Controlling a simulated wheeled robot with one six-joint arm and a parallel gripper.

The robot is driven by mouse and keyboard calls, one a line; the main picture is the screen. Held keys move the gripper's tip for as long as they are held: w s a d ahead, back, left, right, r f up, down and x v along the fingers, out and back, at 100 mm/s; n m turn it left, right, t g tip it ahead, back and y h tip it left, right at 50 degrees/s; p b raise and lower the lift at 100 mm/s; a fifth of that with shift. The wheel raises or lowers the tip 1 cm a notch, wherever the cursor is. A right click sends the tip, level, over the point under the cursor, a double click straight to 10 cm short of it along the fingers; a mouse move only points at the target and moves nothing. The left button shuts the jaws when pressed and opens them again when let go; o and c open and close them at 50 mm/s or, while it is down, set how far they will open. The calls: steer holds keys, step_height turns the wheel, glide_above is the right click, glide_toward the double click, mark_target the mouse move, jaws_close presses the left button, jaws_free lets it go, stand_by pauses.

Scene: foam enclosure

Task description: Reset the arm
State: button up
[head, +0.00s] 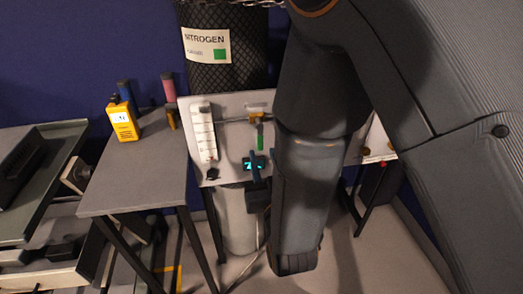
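My arm fills the right side of the head view. Its thick dark links come down from the top and end in a blunt dark section low in the middle of the picture. My gripper cannot be made out; no fingers show beyond or beside the links. The arm hides part of the pale panel (233,103) and part of the nitrogen cylinder (228,75) behind it. Whether the arm touches the panel cannot be told.
The panel carries a flow tube (203,133), a brass valve (257,117) and a small teal display (254,163). A grey table (150,180) at left bears a yellow meter (122,119). A bench (45,185) stands farther left. Floor shows below.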

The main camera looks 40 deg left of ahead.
steer(key=shift+s+d, duration=0.4)
steer(key=shift+d, duration=0.15)
steer(key=shift+w, duration=0.1)
steer(key=w+d+m+h+p, duration=0.25)
steer(key=w+d+h, duration=0.35)
steer(key=w+d, duration=0.7)
steer(key=w+d+m+g+h, duration=0.1)
steer(key=w+d+m+h, duration=0.1)
steer(key=d, duration=0.5)
steer(key=w+d+m+g+h, duration=0.1)
steer(key=w+d+m+h, duration=0.15)
steer(key=d, duration=0.45)
steer(key=s+d+r+m+g+h+p, duration=0.1)
steer(key=s+d+g, duration=0.1)
steer(key=d, duration=0.5)
steer(key=s+d+r+g+h+p, duration=0.1)
steer(key=s+d+g+h, duration=0.1)
steer(key=d, duration=0.6)
steer(key=s+d+r+m+g+h, duration=0.1)
steer(key=s+d+r+g, duration=0.3)
steer(key=s+d, duration=0.8)
steer(key=shift+d+r+m+p, duration=0.15)
steer(key=shift+d+m+p, duration=0.15)
steer(key=shift+m, duration=0.6)
